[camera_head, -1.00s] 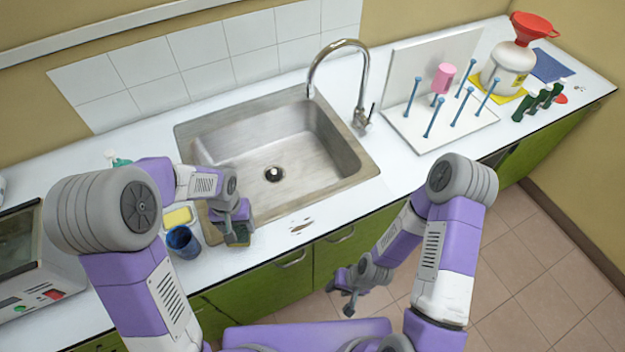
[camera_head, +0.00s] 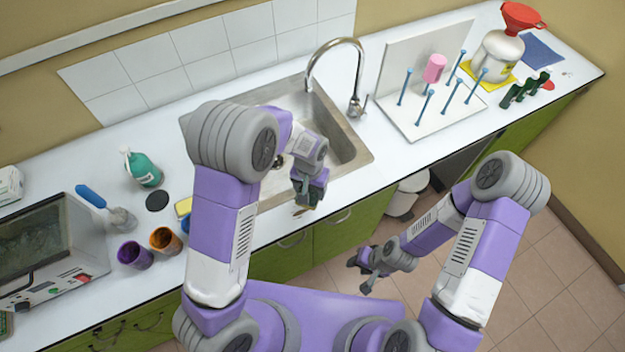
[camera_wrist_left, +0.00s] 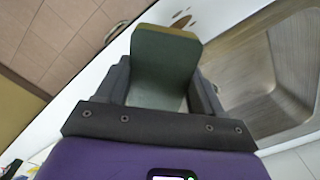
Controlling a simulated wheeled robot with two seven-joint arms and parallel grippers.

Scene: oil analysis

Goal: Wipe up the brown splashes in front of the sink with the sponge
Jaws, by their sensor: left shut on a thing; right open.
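My left gripper (camera_head: 308,198) is shut on the sponge, at the counter strip in front of the sink (camera_head: 345,150). In the left wrist view, the sponge (camera_wrist_left: 163,65) is a dark green slab with a yellowish-brown far edge, between the two fingers of the gripper (camera_wrist_left: 160,92). Brown splashes (camera_wrist_left: 183,20) show just beyond the sponge on the white counter, beside the sink's rim. In the head view, a bit of brown splash (camera_head: 299,211) shows by the gripper, with the rest hidden behind it. My right gripper (camera_head: 366,270) is open and empty, out in front of the cabinets.
A drying rack (camera_head: 440,115) stands right of the tap (camera_head: 357,80). The counter right of the sink's front is clear.

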